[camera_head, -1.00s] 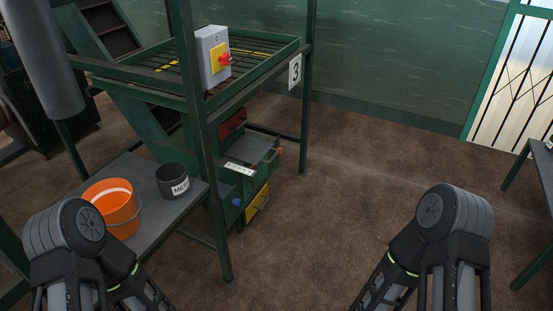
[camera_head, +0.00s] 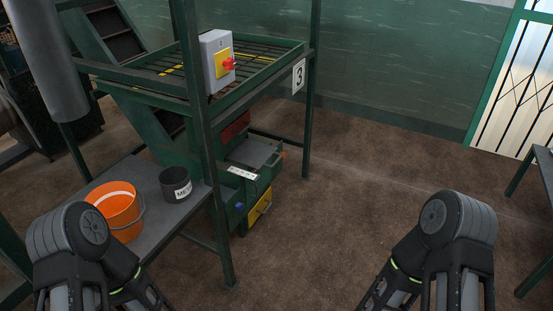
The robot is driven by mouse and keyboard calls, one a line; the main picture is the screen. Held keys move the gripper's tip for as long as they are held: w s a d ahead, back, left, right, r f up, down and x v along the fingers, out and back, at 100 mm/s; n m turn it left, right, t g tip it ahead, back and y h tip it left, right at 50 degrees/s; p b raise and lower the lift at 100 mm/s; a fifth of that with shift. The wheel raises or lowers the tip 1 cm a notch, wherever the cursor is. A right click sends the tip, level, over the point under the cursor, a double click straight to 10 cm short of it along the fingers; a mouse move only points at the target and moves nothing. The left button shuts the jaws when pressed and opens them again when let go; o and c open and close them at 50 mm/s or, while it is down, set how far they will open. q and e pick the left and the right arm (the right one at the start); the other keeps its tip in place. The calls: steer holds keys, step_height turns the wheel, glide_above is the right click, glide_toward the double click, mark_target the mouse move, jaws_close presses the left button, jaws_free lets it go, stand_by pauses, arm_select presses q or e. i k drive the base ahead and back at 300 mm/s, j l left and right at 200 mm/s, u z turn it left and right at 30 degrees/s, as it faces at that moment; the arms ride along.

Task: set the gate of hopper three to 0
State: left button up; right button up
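Hopper three is the green steel frame with a white plate reading 3 (camera_head: 299,76) on its right post. A grey switch box with a yellow face and red knob (camera_head: 229,64) is mounted on the front post. Lower down, a green gate unit (camera_head: 254,165) carries a white scale strip (camera_head: 241,173), a blue part (camera_head: 239,207) and a yellow part (camera_head: 260,207). The scale marks are too small to read. My left and right arms show at the bottom corners, well apart from the hopper. Their fingertips are out of the picture.
An orange bucket (camera_head: 124,212) and a dark pot with a white label (camera_head: 175,184) stand on a grey bench (camera_head: 150,226) left of the gate. The brown floor (camera_head: 320,220) right of the hopper is clear. Another table (camera_head: 545,170) stands at the right edge.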

mark_target(251, 153)
steer(key=i+l+u, duration=0.15)
steer(key=u, duration=0.25)
steer(key=i+l+u, duration=0.1)
steer(key=l+u, duration=0.35)
steer(key=i+l, duration=0.15)
steer(key=l, duration=0.35)
steer(key=i+l+u, duration=0.15)
steer(key=l, duration=0.3)
steer(key=i+l, duration=0.1)
steer(key=l, duration=0.4)
steer(key=i+l+u, duration=0.15)
steer(key=l, duration=0.35)
steer(key=i+l, duration=0.1)
steer(key=l, duration=0.4)
steer(key=i+l+u, duration=0.15)
steer(key=l, duration=0.35)
steer(key=i+j, duration=0.25)
steer(key=j, duration=0.25)
